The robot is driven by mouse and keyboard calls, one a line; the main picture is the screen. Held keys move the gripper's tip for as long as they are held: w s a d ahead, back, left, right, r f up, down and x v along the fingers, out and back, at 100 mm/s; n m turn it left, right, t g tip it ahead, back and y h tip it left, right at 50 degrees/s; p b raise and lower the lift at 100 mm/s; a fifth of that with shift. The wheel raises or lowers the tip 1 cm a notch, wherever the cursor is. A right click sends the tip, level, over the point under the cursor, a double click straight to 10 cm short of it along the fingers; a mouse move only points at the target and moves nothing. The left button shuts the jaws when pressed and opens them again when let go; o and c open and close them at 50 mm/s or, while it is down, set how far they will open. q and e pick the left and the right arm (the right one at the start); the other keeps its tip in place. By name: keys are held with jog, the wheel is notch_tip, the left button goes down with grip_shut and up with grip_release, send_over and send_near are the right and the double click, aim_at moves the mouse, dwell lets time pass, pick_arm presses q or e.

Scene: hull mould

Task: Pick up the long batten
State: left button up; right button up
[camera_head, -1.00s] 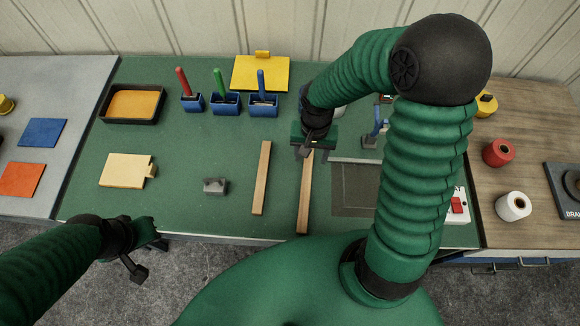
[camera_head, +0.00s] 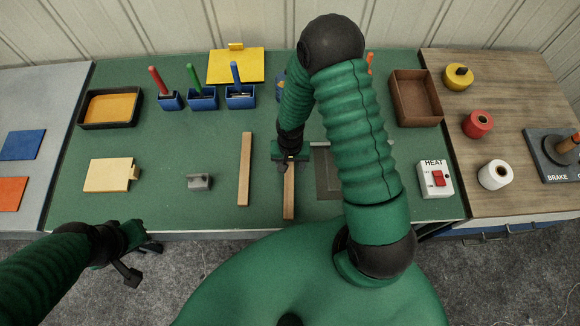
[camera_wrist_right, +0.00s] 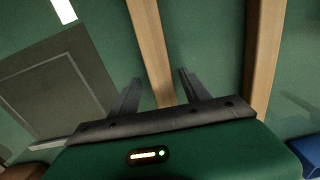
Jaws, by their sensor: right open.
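Two wooden battens lie side by side on the green bench top. The left batten (camera_head: 244,170) is in full view. The right batten (camera_head: 289,198) reaches nearer to the front edge, and its far end is hidden by my right gripper. My right gripper (camera_head: 288,162) is over the far part of the right batten. In the right wrist view its open fingers (camera_wrist_right: 160,76) stand on either side of that batten (camera_wrist_right: 149,35), with gaps at both sides; the other batten (camera_wrist_right: 265,50) lies outside them. My left gripper (camera_head: 148,242) hangs before the front edge; its jaw state is unclear.
A grey clamp-like block (camera_head: 199,182) and a cream board (camera_head: 108,175) lie left of the battens. A dark panel (camera_head: 326,178) lies close right, partly behind my arm. Blue holders (camera_head: 203,102) with coloured handles stand behind. A HEAT switch box (camera_head: 435,180) is at right.

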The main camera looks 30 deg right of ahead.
jog(key=shift+w+d, duration=0.1)
jog(key=c, duration=0.4)
jog(key=shift+a+r, duration=0.1)
jog(key=shift+a, duration=0.3)
grip_shut()
jog(key=shift+d, duration=0.2)
